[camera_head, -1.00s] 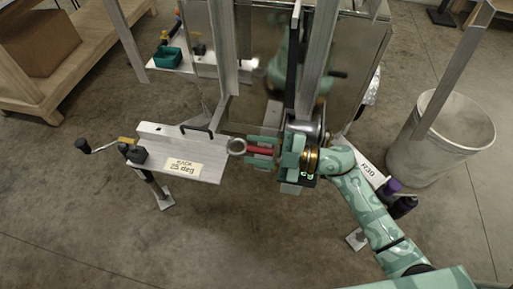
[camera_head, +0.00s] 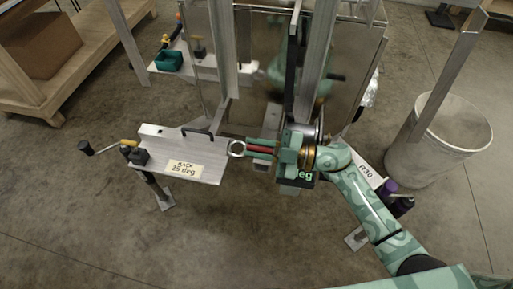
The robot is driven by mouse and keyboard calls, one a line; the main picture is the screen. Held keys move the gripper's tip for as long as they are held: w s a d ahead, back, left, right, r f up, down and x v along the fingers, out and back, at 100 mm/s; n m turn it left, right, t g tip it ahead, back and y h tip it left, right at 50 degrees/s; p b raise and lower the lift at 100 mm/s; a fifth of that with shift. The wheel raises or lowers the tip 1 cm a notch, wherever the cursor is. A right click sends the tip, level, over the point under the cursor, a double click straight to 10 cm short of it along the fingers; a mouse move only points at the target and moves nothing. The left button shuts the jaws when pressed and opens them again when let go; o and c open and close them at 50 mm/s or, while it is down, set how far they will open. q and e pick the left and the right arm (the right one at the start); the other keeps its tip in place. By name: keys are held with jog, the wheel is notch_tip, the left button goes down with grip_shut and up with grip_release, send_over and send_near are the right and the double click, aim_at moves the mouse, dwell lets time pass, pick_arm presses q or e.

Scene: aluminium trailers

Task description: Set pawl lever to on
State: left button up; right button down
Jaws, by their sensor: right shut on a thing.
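My right gripper (camera_head: 264,147) comes in from the lower right and points left at the winch area in the middle of the view. Its green fingers are shut on a red bar (camera_head: 259,149), which looks like the pawl lever. A grey metal ring (camera_head: 237,148) shows at the left end of the bar. The gripper and wrist cover much of the mechanism behind, so I cannot read the lever's position. My left gripper is not in view.
An aluminium trailer deck piece (camera_head: 205,172) with a "25 deg" label and a crank handle (camera_head: 86,148) is to the left. Upright posts (camera_head: 316,65) stand just behind the gripper. A grey bin (camera_head: 440,140) is at the right. Open floor lies in front.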

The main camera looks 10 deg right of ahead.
jog(key=w+d+r+m+p, duration=0.1)
jog(key=w+d+m+p, duration=0.1)
jog(key=w+m, duration=0.7)
jog(key=shift+d+r+p, duration=0.3)
jog(key=shift+d+r, duration=0.05)
jog(key=shift+d, duration=0.2)
dwell(0.3)
jog(key=c, duration=1.3)
grip_release()
jog(key=shift+w, duration=0.15)
